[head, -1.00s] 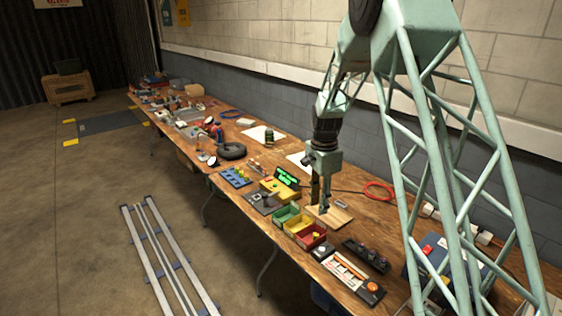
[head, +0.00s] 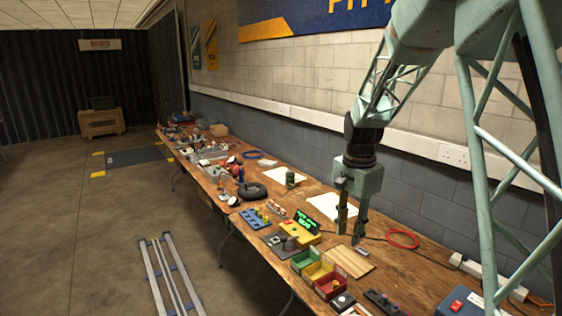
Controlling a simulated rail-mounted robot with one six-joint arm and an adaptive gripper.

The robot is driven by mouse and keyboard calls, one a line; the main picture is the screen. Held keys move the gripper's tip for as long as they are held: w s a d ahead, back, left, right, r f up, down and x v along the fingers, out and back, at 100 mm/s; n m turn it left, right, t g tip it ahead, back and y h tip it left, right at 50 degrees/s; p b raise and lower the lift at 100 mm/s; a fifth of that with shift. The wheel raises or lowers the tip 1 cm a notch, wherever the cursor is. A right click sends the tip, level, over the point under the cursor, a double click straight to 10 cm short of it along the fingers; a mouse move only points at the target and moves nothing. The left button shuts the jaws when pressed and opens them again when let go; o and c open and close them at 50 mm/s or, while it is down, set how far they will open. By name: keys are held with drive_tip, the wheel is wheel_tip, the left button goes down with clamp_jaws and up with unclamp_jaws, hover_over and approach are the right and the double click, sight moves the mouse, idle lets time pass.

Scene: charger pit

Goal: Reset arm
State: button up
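My gripper (head: 349,226) hangs from my pale green arm over the right part of the workbench (head: 207,179), fingers pointing down. Its two fingers stand apart with a gap between them, and I see nothing held there. The fingertips are seen in front of the back edge of a wooden board (head: 344,262) and beside the yellow box with a green display (head: 304,229). I cannot tell their exact height above the bench.
Green, yellow and red bins (head: 318,275) stand at the bench's front edge. A red cable coil (head: 402,238) lies right of my gripper. A black ring (head: 252,191) and several small items fill the bench further left. Floor rails (head: 172,277) run beside the bench.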

drive_tip(key=s+r+n+t, duration=0.1)
drive_tip(key=s+r+n, duration=0.2)
drive_tip(key=s+r, duration=0.75)
drive_tip(key=s+r+n+t, duration=0.1)
drive_tip(key=s+r+n, duration=0.2)
drive_tip(key=s+r, duration=0.7)
drive_tip(key=s+f+n+t, duration=0.1)
drive_tip(key=s+n, duration=0.4)
drive_tip(key=s, duration=2.3)
drive_tip(key=shift+f+n, duration=0.3)
drive_tip(key=shift+f, duration=0.2)
